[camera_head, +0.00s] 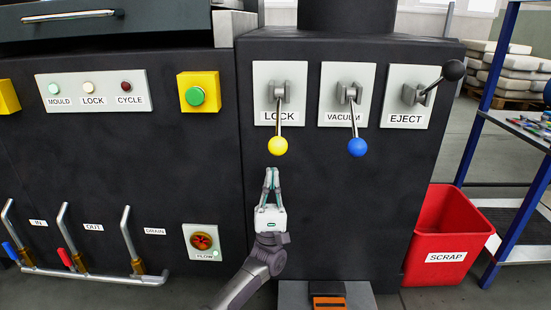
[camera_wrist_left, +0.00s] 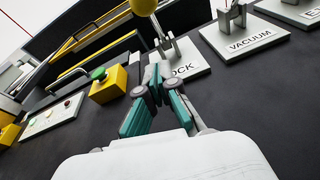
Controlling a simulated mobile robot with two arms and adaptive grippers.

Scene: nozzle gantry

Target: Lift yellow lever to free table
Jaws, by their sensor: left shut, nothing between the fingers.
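The yellow lever (camera_head: 278,146) hangs down from its bracket on the plate labelled LOCK (camera_head: 291,76), with its round yellow knob at the lower end. My left gripper (camera_head: 271,172) is just below the knob, pointing up, with its fingers shut and nothing between them. A small gap shows between the fingertips and the knob in the head view. In the left wrist view the yellow knob (camera_wrist_left: 144,6) is at the top edge, beyond the shut fingertips (camera_wrist_left: 157,74), and is partly cut off. My right gripper is not in view.
Right of the yellow lever are a blue-knobbed VACUUM lever (camera_head: 356,146) and a black-knobbed EJECT lever (camera_head: 453,70), raised to the right. A green button (camera_head: 195,96) is at the left. A red SCRAP bin (camera_head: 447,230) stands at right. The panel below the levers is clear.

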